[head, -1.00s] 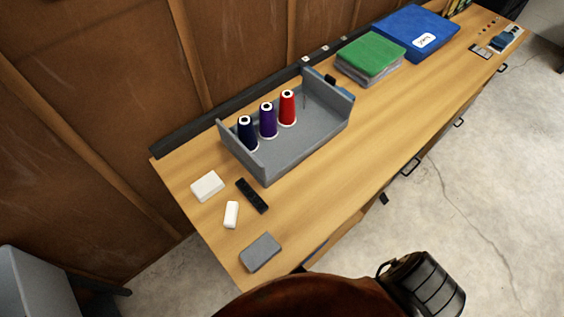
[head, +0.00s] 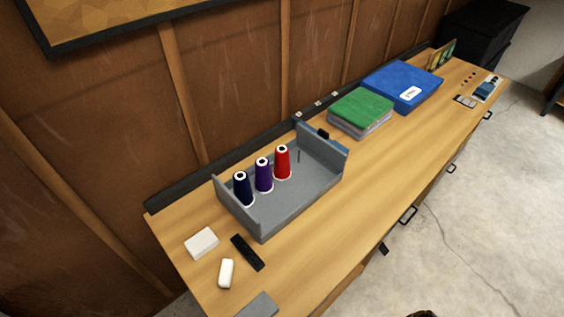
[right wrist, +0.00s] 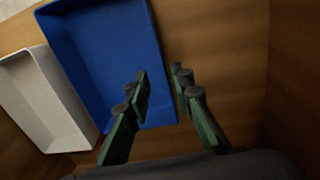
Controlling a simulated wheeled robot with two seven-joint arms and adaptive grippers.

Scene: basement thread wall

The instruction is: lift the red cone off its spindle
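The red cone (head: 283,161) stands upright on its spindle in a grey open-front tray (head: 300,198) on the wooden workbench. A purple cone (head: 264,174) and a dark navy cone (head: 241,188) stand to its left in the same row. My left gripper is not in view.
A white box (head: 201,243), a black remote (head: 247,252) and a white bar (head: 226,273) lie left of the tray. A green-topped stack (head: 361,110) and a blue box (head: 401,85) sit beyond it. Bare bench top lies along the front right. A pale bin (right wrist: 38,100) is beside the blue bin.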

